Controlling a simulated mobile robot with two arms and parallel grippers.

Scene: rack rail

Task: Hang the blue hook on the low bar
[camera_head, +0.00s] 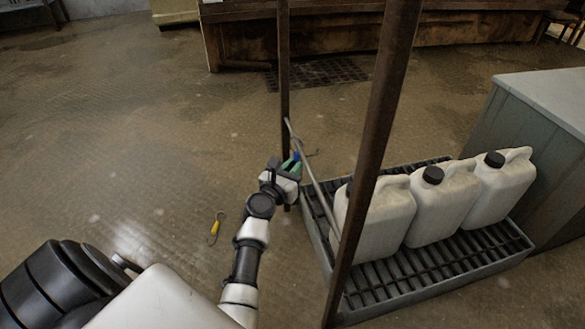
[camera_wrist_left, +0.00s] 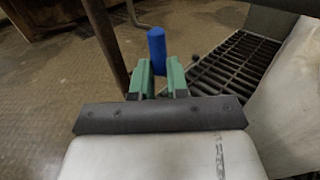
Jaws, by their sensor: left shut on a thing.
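The blue hook (camera_head: 297,157) is small in the head view, with a thin grey wire end just right of my gripper. Its blue handle (camera_wrist_left: 157,48) stands up between the green fingers in the wrist view. My left gripper (camera_head: 291,166) is shut on it; the wrist view also shows its fingertips (camera_wrist_left: 160,72). The low bar (camera_head: 313,180) is a thin grey rail running between two brown posts. The gripper is beside the bar's far part, on its left. I cannot tell whether the hook touches the bar. My right gripper is not in view.
A near post (camera_head: 375,130) and a far post (camera_head: 284,70) stand upright. Right of the bar, white jugs (camera_head: 445,205) stand on a grated tray (camera_head: 440,286). A yellow hook (camera_head: 217,227) lies on the floor to the left. A grey cabinet (camera_head: 535,130) stands at right.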

